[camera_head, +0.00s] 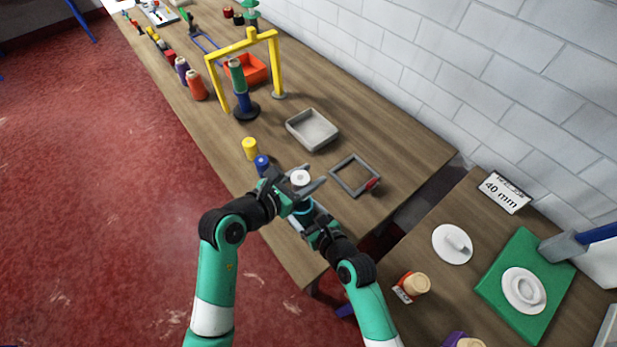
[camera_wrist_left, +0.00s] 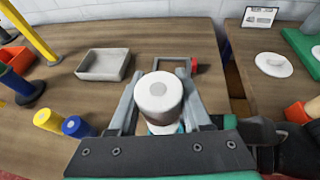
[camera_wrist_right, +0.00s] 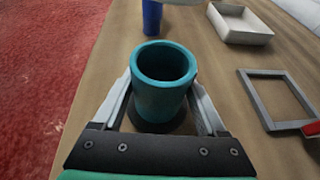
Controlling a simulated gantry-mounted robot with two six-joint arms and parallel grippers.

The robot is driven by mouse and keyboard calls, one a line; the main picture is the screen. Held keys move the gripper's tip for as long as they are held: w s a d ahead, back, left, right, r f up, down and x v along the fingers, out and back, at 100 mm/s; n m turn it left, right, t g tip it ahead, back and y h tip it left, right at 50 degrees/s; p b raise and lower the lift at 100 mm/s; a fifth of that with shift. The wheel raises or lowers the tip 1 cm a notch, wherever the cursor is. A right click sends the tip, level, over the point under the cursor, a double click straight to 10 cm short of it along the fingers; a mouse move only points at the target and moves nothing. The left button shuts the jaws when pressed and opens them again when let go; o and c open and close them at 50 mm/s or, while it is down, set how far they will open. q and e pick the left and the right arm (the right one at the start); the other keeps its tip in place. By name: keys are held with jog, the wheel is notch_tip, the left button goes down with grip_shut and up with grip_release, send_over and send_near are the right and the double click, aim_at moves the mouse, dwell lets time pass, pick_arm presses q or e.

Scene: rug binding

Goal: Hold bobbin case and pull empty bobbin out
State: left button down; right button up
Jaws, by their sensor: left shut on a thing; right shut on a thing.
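A white bobbin (camera_head: 300,177) with a small hole in its top sits between the fingers of my left gripper (camera_head: 298,184), which is shut on it. In the left wrist view the bobbin (camera_wrist_left: 158,92) is upright. My right gripper (camera_wrist_right: 162,92) is shut on the teal bobbin case (camera_wrist_right: 160,98), an upright open cup whose inside looks empty. In the head view the case (camera_head: 304,208) is below the bobbin and partly hidden by my grippers.
A yellow spool (camera_head: 250,148) and a blue spool (camera_head: 262,162) stand left of my grippers. A grey tray (camera_head: 312,130) and a grey square frame (camera_head: 335,181) with a red part lie behind. A yellow arch (camera_head: 270,37) stands further back. A gap separates the right table.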

dwell(0.4)
jog(key=o, duration=1.6)
jog(key=shift+c, duration=0.2)
jog(key=shift+s, duration=0.1)
jog(key=v, duration=1.2)
